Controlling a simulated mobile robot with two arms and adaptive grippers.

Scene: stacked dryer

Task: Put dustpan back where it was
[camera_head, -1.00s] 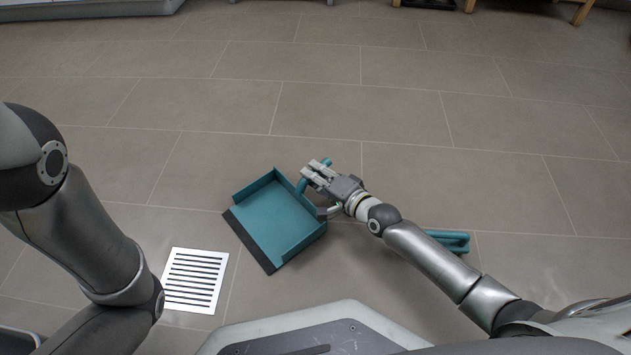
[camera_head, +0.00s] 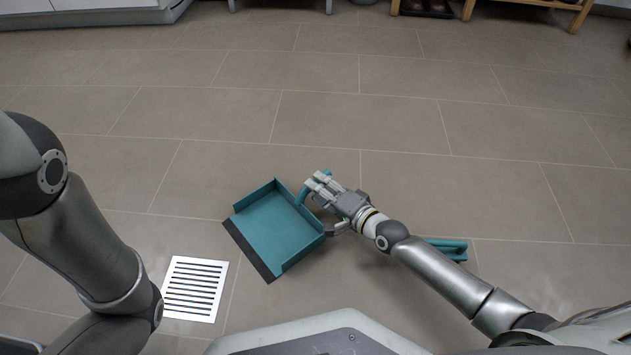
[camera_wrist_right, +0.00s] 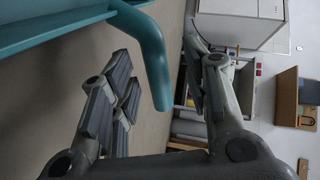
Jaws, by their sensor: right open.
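The teal dustpan (camera_head: 277,227) with a dark front lip lies on the tiled floor, its lip toward the lower left. My right gripper (camera_head: 320,203) is at its right rear side, by the dustpan's handle (camera_head: 305,192). In the right wrist view, the curved teal handle (camera_wrist_right: 152,55) reaches into the gap between the open fingers of my right gripper (camera_wrist_right: 160,88). I cannot tell whether any finger touches it. My left arm shows at the left, but its gripper is out of view.
Another teal piece (camera_head: 447,248) lies on the floor, partly hidden behind my right forearm. A white slotted floor grate (camera_head: 194,288) is left of the dustpan. A wooden rack (camera_head: 480,5) stands at the far edge. The floor beyond the dustpan is clear.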

